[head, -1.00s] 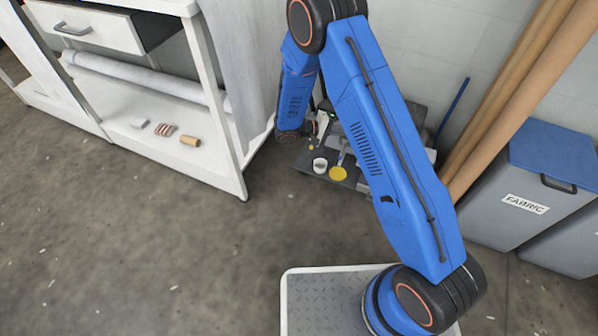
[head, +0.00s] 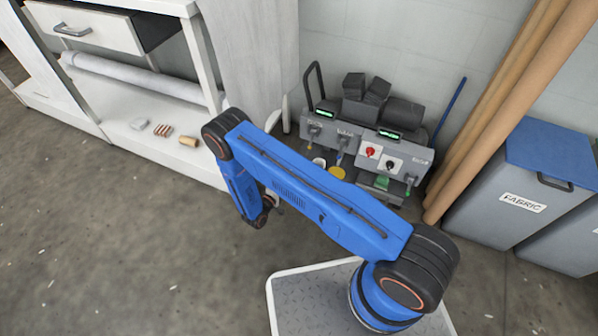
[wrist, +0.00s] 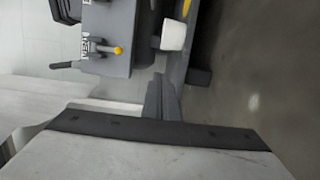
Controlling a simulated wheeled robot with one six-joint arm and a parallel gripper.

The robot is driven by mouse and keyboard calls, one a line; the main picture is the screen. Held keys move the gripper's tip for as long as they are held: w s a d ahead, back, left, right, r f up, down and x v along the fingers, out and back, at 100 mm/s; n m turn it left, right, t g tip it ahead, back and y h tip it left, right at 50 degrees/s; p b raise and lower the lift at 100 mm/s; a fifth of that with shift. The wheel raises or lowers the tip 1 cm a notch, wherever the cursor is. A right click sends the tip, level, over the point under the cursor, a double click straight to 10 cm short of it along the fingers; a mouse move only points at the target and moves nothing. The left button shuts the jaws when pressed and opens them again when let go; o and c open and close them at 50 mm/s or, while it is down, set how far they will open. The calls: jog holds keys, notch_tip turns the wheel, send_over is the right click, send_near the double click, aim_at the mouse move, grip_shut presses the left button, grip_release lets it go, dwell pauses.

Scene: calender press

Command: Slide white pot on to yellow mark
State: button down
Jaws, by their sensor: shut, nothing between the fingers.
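The white pot (head: 319,162) is a small cup on the low dark shelf of the grey machine, beside the round yellow mark (head: 337,172), to its left in the head view. In the wrist view the pot (wrist: 173,36) is near the top, and a yellow patch (wrist: 186,8) shows just above it at the frame edge. In the head view my gripper is mostly hidden by my arm.
The grey machine (head: 345,140) has levers, knobs and green displays above the shelf. A white bench (head: 105,110) stands left, with small items on its lower shelf. Tall brown rolls (head: 500,110) and blue-lidded fabric bins (head: 530,190) are at right. Floor is open at left.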

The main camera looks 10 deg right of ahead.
aim_at(319, 166)
jog(key=f, duration=0.1)
jog(key=a+f, duration=0.1)
jog(key=f+t+y, duration=0.1)
jog(key=shift+s+a+n, duration=0.3)
jog(key=shift+s+n, duration=0.1)
jog(key=x, duration=0.9)
jog(key=shift+w+d+r, duration=0.1)
jog(key=shift+w+d, duration=0.1)
jog(key=d, duration=0.1)
jog(key=s+d, duration=0.1)
jog(key=shift+d, duration=0.35)
jog(key=shift+s+d, duration=0.35)
jog(key=shift+d, duration=0.15)
jog(key=shift+d, duration=0.1)
jog(key=s+d, duration=0.2)
jog(key=d, duration=0.1)
jog(key=s+d, duration=0.1)
jog(key=d, duration=0.1)
jog(key=shift+d, duration=0.1)
